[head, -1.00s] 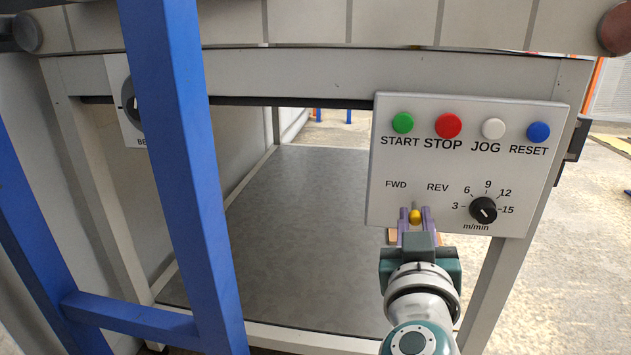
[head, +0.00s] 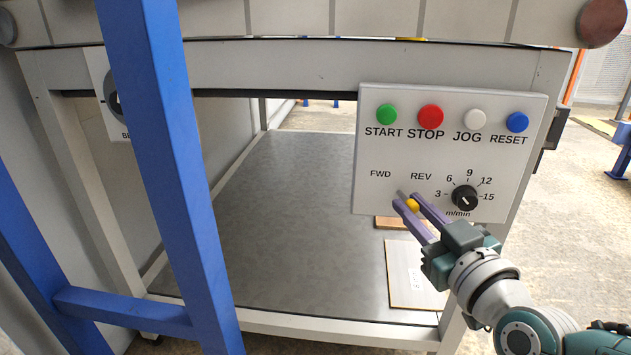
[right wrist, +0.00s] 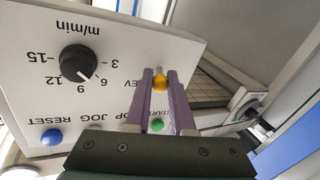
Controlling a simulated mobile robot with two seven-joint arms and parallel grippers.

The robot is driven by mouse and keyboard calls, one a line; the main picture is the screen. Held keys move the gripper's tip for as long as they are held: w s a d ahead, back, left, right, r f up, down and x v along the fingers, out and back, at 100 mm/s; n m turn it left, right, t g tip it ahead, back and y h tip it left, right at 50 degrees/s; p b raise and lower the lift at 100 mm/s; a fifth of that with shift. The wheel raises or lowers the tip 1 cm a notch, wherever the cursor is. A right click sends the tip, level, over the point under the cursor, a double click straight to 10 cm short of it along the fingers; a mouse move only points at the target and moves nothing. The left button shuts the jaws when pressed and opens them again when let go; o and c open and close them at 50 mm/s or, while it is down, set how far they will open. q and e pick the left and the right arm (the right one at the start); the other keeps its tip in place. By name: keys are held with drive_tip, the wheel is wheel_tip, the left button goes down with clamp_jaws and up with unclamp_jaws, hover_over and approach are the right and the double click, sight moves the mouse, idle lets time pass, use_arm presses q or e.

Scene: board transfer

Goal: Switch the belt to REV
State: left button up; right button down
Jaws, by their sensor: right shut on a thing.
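The control panel (head: 455,110) hangs on the right front of the belt frame, with FWD and REV labels at its lower left. Below them is a small switch lever with a yellow knob (head: 412,205). The lever slants down to the right, its knob below REV. My right gripper (head: 404,198) comes in from the lower right, its two purple fingers shut on the lever, one on each side of the knob. In the right wrist view the panel appears upside down, with the yellow knob (right wrist: 159,82) between the fingertips. My left gripper is out of view.
A speed dial (head: 464,198) sits close right of my fingers. START, STOP (head: 430,116), JOG and RESET buttons line the panel's top. A blue post (head: 160,130) stands at left, partly hiding a second dial (head: 109,95). A pale board (head: 410,275) lies on the grey shelf (head: 310,220).

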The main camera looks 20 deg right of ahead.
drive_tip(key=c, duration=0.8)
unclamp_jaws()
drive_tip(key=shift+s+r+p, duration=0.1)
drive_tip(key=shift+s+p, duration=0.25)
drive_tip(key=shift+s, duration=0.1)
drive_tip(key=s+p, duration=0.1)
drive_tip(key=s, duration=0.2)
drive_tip(key=s+a+p, duration=0.1)
drive_tip(key=s, duration=0.2)
drive_tip(key=s+p, duration=0.1)
drive_tip(key=s, duration=0.2)
drive_tip(key=shift+a, duration=0.25)
drive_tip(key=shift+w, duration=0.1)
